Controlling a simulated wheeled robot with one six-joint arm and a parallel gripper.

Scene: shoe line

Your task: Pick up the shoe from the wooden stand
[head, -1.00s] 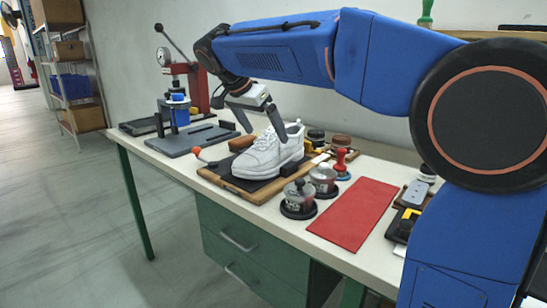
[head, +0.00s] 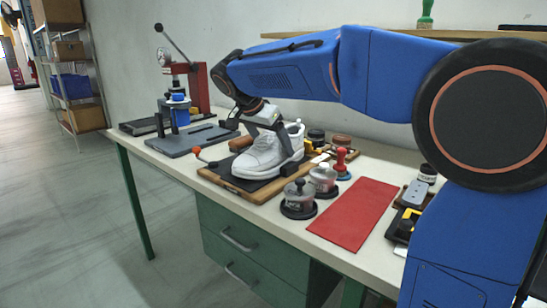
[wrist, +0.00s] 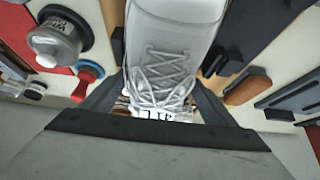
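The white lace-up shoe (head: 262,156) sits on the wooden stand (head: 228,181), which has a dark pad. In the wrist view the shoe (wrist: 172,45) fills the top middle, with its laces and tongue facing the camera. My gripper (head: 270,140) is lowered over the shoe's upper part, fingers pointing down. Its two dark fingers straddle the shoe, one on each side, and look spread. In the wrist view my gripper (wrist: 161,88) also has a finger on each side of the tongue area. The fingertips are partly hidden, so contact is not clear.
Two lidded metal jars (head: 299,197) and a red-handled stamp (head: 341,162) stand close right of the stand. A red mat (head: 352,214) lies further right. A brown brush (head: 241,142) is behind the shoe. A grey plate (head: 190,138) and a red press (head: 196,88) are at the left.

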